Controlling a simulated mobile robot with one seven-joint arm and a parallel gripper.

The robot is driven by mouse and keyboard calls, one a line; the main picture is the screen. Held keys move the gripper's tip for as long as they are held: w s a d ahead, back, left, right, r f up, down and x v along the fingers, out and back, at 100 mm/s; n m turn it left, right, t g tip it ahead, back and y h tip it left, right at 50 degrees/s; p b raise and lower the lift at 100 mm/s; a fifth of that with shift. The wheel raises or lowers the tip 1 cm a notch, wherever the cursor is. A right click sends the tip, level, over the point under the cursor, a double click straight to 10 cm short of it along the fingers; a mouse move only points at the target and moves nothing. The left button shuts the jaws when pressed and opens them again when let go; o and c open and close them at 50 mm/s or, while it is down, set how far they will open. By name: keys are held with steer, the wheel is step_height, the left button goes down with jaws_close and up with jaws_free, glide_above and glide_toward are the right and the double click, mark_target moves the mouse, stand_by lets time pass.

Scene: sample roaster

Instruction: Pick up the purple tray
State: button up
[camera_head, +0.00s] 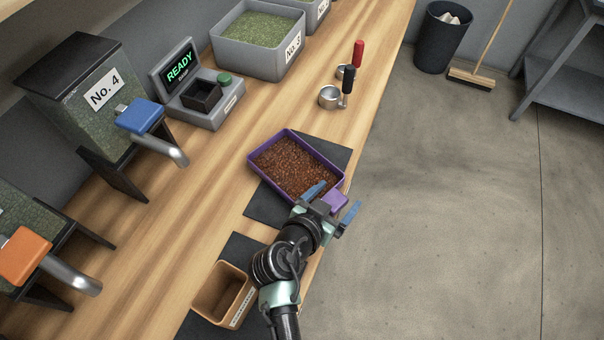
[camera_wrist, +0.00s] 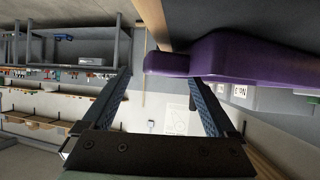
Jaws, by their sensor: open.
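The purple tray (camera_head: 267,176) is full of brown roasted beans and lies on a dark mat near the counter's front edge. Its flat purple handle (camera_head: 336,201) points toward the floor side. My gripper (camera_head: 331,203) is open at the handle, with one blue finger on each side of it in the head view. In the wrist view, the purple handle (camera_wrist: 167,63) shows at the tips of my open gripper (camera_wrist: 160,80), nearer the right finger. I cannot tell whether the fingers touch it.
A tan box (camera_head: 222,292) stands near my arm on another dark mat. Two portafilters, one with a black handle (camera_head: 348,80) and one with a red handle (camera_head: 358,54), lie farther along. A scale reading READY (camera_head: 207,105) stands behind. Counter between the tray and hoppers is clear.

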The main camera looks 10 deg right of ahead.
steer(key=shift+x, duration=1.3)
jaws_close()
